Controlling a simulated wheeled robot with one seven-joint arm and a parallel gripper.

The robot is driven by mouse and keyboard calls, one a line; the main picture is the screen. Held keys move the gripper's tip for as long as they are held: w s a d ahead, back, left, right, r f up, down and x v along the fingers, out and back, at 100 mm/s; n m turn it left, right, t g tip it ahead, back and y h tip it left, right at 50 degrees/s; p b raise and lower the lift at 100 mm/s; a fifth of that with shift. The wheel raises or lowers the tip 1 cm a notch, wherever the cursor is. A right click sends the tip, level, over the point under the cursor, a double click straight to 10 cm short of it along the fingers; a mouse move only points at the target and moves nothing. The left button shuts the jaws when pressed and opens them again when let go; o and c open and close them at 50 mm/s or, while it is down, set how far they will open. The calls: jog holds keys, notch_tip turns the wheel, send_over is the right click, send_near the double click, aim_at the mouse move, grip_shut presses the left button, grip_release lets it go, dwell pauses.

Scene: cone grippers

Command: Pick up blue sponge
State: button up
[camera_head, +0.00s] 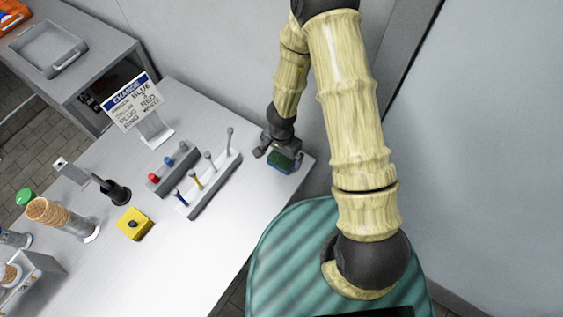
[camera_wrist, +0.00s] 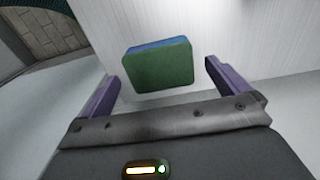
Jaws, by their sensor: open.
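The sponge (camera_wrist: 160,66) lies on the white table, with a green face towards the wrist camera and a blue layer along its far edge. In the head view the sponge (camera_head: 281,161) is near the table's right corner, partly covered by my gripper. My gripper (camera_head: 276,153) is over that corner. In the wrist view my gripper (camera_wrist: 163,82) is open, with one purple finger on each side of the sponge. There is a gap between the sponge and each finger. I cannot tell how high the fingers are above the table.
A yellow box with a black button (camera_head: 134,224) is further left. The wall is close on the right.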

aim_at(282, 158)
jog(key=shift+f+b, duration=1.3)
jog(key=shift+f, duration=0.1)
jog(key=c, duration=1.1)
jog(key=shift+o, duration=0.2)
jog(key=shift+r, duration=0.15)
notch_tip(282, 158, up, 18)
jog(key=p, duration=2)
jog(key=shift+p, duration=0.3)
